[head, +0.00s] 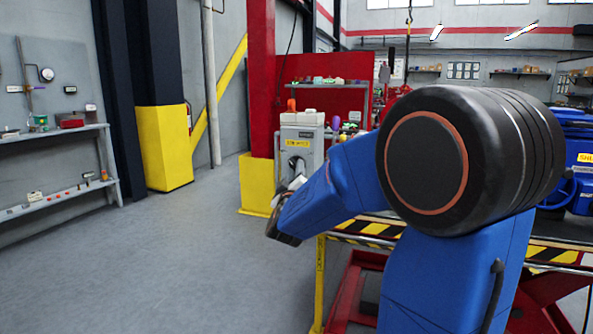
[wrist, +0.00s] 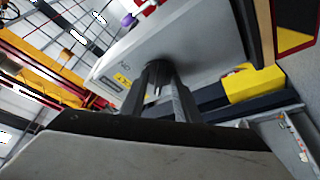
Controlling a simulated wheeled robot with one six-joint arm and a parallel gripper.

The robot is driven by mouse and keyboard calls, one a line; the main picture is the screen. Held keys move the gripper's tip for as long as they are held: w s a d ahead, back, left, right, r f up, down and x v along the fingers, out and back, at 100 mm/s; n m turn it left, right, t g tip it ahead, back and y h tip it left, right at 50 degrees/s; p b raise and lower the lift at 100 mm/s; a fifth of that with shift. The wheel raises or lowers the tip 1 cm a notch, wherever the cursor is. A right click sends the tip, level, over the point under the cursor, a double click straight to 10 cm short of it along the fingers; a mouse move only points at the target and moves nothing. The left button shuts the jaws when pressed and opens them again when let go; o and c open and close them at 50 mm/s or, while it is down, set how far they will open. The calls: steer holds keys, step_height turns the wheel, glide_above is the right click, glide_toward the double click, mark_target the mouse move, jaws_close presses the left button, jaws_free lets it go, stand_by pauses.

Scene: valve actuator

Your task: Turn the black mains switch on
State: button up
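A grey box (head: 315,153) with a yellow label stands beyond my arm in the head view. Its pale face (wrist: 195,45), with a yellow warning label, fills the upper middle of the wrist view, tilted. My gripper (wrist: 158,72) points at this face, its two dark fingers reaching close to it. A dark shape at the fingertips may be the black switch, but I cannot separate it from the fingers. In the head view a small dark form shows on the box front, just above my wrist. Whether the fingers touch or hold the switch is unclear.
A red post with a yellow base (head: 258,183) stands left of the box. A striped-edge table (head: 375,231) lies at right behind my arm. A wall shelf (head: 55,198) with small items is at far left. The floor (head: 165,265) between is clear.

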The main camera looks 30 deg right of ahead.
steer(key=shift+c, duration=0.2)
jaws_close()
steer(key=shift+m, duration=0.5)
steer(key=m+h, duration=0.1)
steer(key=m, duration=0.1)
steer(key=m+g+h, duration=0.1)
steer(key=m, duration=0.2)
steer(key=m+h, duration=0.1)
steer(key=m, duration=0.1)
steer(key=shift+w+a+f+m+g+h, duration=0.2)
steer(key=shift+w+m+g+h, duration=0.1)
steer(key=shift+w+h, duration=0.1)
steer(key=m+g+h, duration=0.1)
steer(key=m, duration=0.1)
steer(key=m+g+h, duration=0.1)
steer(key=m, duration=0.2)
steer(key=m+g, duration=0.1)
steer(key=m, duration=0.2)
steer(key=shift+w+a+g+h, duration=0.2)
steer(key=shift+g+h, duration=0.2)
steer(key=m+g, duration=0.1)
steer(key=m, duration=0.2)
steer(key=m+g, duration=0.2)
steer(key=m, duration=0.2)
steer(key=shift+w+a+r+m+h, duration=0.15)
steer(key=shift+r+m+h, duration=0.05)
steer(key=shift+m+h, duration=0.1)
